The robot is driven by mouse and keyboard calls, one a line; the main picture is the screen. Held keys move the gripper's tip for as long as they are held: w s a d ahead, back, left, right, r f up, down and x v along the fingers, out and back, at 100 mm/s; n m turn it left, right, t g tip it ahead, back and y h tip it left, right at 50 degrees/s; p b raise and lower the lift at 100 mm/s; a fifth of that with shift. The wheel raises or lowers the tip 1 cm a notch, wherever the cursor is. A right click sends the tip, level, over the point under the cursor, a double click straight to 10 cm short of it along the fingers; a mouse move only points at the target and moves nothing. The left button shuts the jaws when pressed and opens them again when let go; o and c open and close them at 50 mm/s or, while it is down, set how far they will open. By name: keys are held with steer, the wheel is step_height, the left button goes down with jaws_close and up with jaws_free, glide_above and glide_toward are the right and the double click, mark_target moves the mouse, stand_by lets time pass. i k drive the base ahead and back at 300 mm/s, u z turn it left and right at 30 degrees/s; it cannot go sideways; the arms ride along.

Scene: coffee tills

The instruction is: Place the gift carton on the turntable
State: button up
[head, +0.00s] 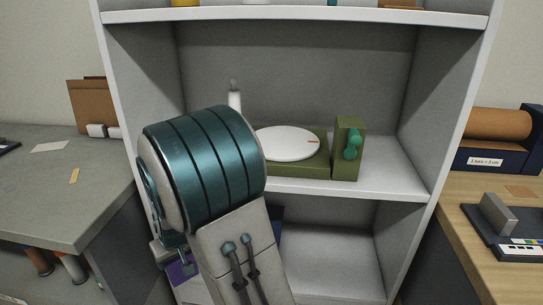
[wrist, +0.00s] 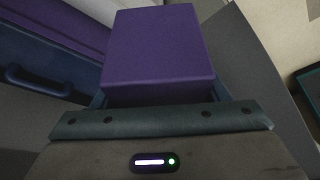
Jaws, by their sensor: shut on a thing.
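A purple box-shaped carton (wrist: 155,45) fills the upper middle of the wrist view. My gripper (wrist: 158,98) is shut on it, with the jaws along its near sides. In the head view my arm hides the gripper and most of what is around it. A purple patch (head: 178,270) shows low at the left of my arm; I cannot tell if it is the held carton. The turntable (head: 288,143) is a white round disc on an olive green base, on the middle shelf. The disc looks empty, with its left edge partly behind my arm.
An olive upright block (head: 348,150) with a teal knob stands at the turntable's right. A white post (head: 235,100) stands behind it. The shelf unit's side walls and the upper shelf (head: 300,17) bound the space. The wrist view shows another purple surface (wrist: 65,22) and a dark blue handled thing (wrist: 40,75).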

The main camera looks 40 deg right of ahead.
mark_target(283, 140)
steer(key=k, duration=0.95)
steer(key=u, duration=1.65)
steer(key=i, duration=1.4)
steer(key=z, duration=3.2)
steer(key=i, duration=0.55)
